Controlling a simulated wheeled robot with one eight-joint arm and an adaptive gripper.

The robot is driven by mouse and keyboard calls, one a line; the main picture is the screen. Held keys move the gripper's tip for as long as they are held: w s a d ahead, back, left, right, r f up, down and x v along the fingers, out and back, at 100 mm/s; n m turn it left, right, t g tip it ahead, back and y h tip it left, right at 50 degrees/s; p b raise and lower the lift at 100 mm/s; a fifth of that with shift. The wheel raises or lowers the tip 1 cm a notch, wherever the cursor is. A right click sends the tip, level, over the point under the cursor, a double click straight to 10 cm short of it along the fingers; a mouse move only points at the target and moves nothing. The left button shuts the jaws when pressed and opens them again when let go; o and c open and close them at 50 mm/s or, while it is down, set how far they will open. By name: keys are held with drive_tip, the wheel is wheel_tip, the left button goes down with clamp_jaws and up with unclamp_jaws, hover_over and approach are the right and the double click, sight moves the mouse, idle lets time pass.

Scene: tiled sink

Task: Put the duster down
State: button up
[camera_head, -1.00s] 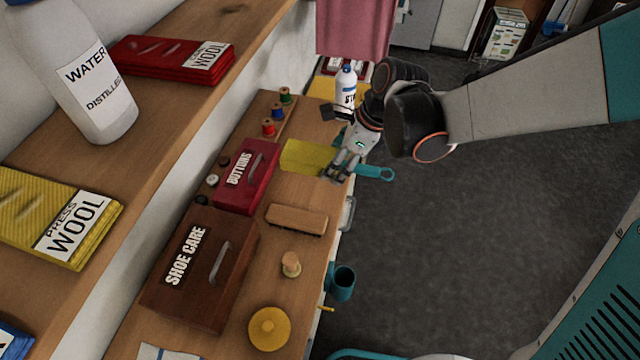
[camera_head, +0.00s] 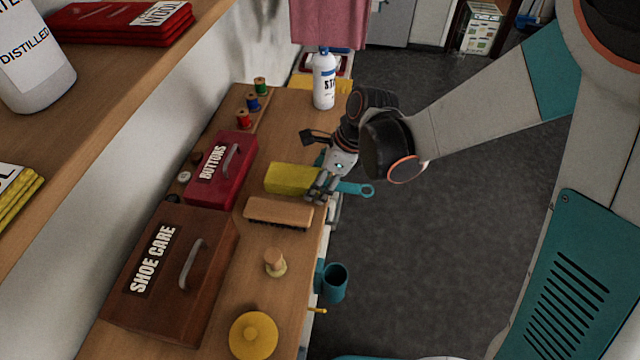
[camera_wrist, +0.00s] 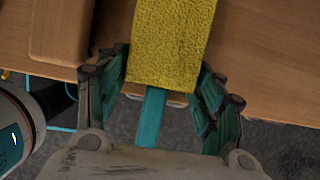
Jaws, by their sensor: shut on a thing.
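The duster has a yellow block-like head (camera_head: 290,178) and a teal handle (camera_head: 356,189) with a ring at its end. My gripper (camera_head: 322,186) is shut on the duster near where the handle meets the head. The head reaches left over the wooden counter (camera_head: 291,242), and the handle end sticks out past the counter's front edge. In the wrist view, the yellow head (camera_wrist: 170,40) points away between my fingers and the teal handle (camera_wrist: 152,115) runs back toward the palm. I cannot tell whether the head touches the counter.
A wooden brush (camera_head: 278,212) lies just in front of the duster head. A red BUTTONS box (camera_head: 222,170) and a brown SHOE CARE box (camera_head: 172,275) stand along the wall. A white spray bottle (camera_head: 323,80) stands behind. A teal cup (camera_head: 334,283) hangs at the edge.

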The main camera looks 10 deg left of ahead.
drive_tip(key=shift+r, duration=0.1)
drive_tip(key=o, duration=1.1)
drive_tip(key=p+v, duration=0.4)
drive_tip(key=v, duration=0.8)
drive_tip(key=shift+s, duration=0.1)
